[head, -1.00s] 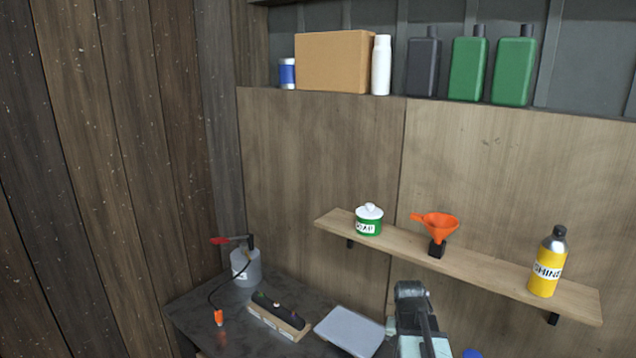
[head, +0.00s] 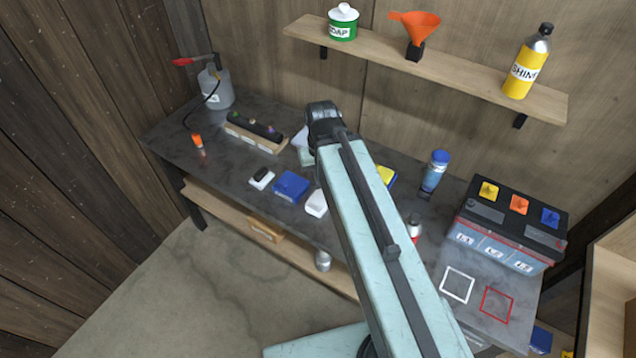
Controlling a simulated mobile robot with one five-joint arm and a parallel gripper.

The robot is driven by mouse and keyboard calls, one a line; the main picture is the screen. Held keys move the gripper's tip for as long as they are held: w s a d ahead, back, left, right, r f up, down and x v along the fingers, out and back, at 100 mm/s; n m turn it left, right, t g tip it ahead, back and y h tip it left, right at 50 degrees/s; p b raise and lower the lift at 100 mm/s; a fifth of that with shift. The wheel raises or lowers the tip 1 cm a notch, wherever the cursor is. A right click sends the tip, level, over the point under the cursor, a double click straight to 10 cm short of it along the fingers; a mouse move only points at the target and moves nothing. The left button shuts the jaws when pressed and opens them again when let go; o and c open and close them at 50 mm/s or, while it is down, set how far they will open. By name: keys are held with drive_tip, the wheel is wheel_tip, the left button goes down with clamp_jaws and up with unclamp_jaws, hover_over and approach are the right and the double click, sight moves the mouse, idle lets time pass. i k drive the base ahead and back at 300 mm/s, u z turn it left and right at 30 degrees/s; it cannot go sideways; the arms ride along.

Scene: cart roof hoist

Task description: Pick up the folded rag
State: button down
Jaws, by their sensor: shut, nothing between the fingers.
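My pale blue arm reaches up from the bottom of the head view and ends in a dark joint over the bench.
On the bench are a grey can (head: 214,90), a knobbed strip (head: 254,133), a blue box (head: 291,186), a white piece (head: 316,203), a blue spray can (head: 434,172) and a battery (head: 508,225). A wall shelf (head: 455,70) hangs above.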

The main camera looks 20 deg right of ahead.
sight(317, 205)
drive_tip(key=u, duration=0.95)
drive_tip(key=k, duration=0.75)
drive_tip(key=u, duration=0.5)
drive_tip(key=i, duration=1)
